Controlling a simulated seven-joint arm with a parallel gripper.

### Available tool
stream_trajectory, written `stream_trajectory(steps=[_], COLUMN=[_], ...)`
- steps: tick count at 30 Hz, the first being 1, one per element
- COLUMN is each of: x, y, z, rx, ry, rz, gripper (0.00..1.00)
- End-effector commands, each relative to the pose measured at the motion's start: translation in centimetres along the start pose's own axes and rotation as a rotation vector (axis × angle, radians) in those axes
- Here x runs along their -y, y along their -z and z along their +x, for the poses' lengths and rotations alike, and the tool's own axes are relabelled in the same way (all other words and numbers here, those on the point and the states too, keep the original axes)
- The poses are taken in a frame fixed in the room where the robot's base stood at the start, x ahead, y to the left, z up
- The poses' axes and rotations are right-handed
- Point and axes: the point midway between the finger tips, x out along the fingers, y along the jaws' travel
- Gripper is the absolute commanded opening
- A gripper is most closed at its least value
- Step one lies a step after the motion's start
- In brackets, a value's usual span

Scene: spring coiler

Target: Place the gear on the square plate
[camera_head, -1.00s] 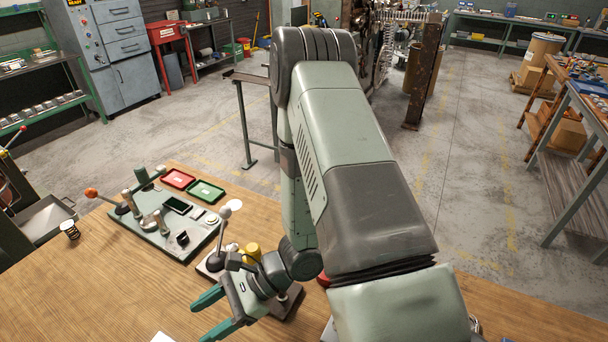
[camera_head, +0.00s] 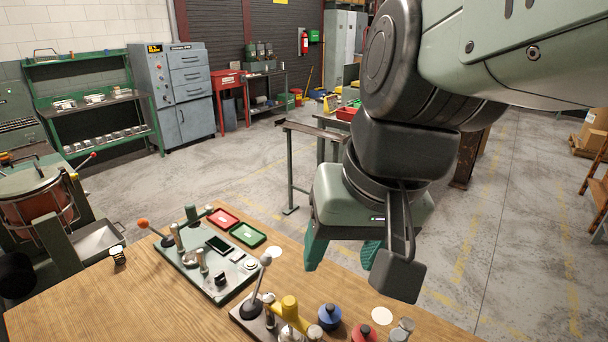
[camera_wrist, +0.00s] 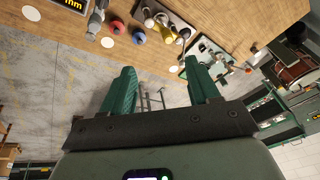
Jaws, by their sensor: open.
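I cannot make out a gear for certain in either view. I cannot tell for certain which thing is the square plate; a small dark, square-looking panel (camera_head: 218,244) lies on the grey-green fixture base (camera_head: 228,291) on the wooden bench. My gripper (camera_head: 343,254) has green fingers and hangs above the bench's far edge, right of the fixture. In the wrist view my gripper (camera_wrist: 158,68) has its two fingers apart with nothing between them.
A red tray (camera_head: 223,218) and a green tray (camera_head: 247,234) lie behind the fixture. A lever (camera_head: 264,275), a yellow part (camera_head: 290,307), a blue knob (camera_head: 329,316) and a red knob (camera_head: 364,333) stand at the bench front.

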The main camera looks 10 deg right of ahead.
Motion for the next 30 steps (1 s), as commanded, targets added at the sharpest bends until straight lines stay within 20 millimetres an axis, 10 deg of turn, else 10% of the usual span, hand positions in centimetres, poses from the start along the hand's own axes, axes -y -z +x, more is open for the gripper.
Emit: stream_trajectory(steps=[8,30], x=[-2.3,-2.4], y=[-0.5,-0.5], z=[-4.3,-4.4], rx=[-0.205,-0.212], ry=[-0.125,-0.131], rz=[-0.079,-0.081], gripper=[0.61,0.61])
